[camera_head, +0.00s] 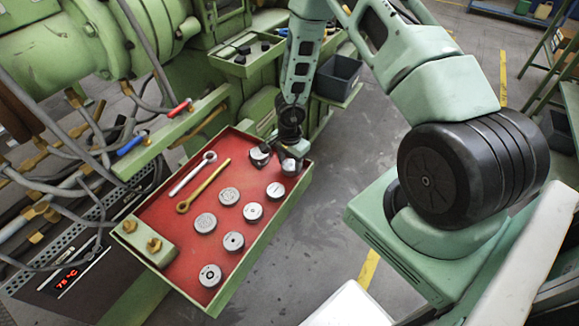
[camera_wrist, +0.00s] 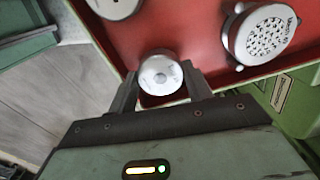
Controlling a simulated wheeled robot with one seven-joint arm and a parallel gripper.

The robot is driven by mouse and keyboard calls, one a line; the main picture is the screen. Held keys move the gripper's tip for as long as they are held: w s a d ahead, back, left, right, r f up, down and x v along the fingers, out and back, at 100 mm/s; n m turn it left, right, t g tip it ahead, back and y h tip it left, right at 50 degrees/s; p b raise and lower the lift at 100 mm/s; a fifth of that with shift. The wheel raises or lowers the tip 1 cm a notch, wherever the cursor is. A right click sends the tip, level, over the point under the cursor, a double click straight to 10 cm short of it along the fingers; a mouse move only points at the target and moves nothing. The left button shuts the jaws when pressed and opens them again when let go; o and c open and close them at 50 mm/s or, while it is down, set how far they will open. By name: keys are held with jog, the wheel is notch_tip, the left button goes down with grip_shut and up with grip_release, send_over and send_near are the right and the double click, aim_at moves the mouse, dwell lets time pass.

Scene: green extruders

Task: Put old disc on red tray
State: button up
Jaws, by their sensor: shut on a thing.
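The red tray (camera_head: 176,212) has a green rim and holds several silver discs. My gripper (camera_head: 288,158) is over its far right corner. It is shut on a small silver disc (camera_head: 291,167) with a dark centre hole. In the wrist view, this held disc (camera_wrist: 160,75) sits between the two fingers (camera_wrist: 160,88), with the tray's red floor (camera_wrist: 190,28) behind it. I cannot tell whether it touches the tray. A perforated disc (camera_wrist: 262,35) lies to its right in the wrist view. No label shows which disc is the old one.
A ring-ended silver wrench (camera_head: 192,174) and a brass one (camera_head: 203,186) lie in the tray, beside a green block with brass knobs (camera_head: 143,242). Green machinery (camera_head: 110,45) stands behind. A dark bin (camera_head: 338,76) is beyond the tray.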

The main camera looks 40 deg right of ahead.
jog(key=shift+f, duration=0.5)
jog(key=shift+f, duration=0.1)
jog(key=o, duration=1)
jog(key=shift+f, duration=0.1)
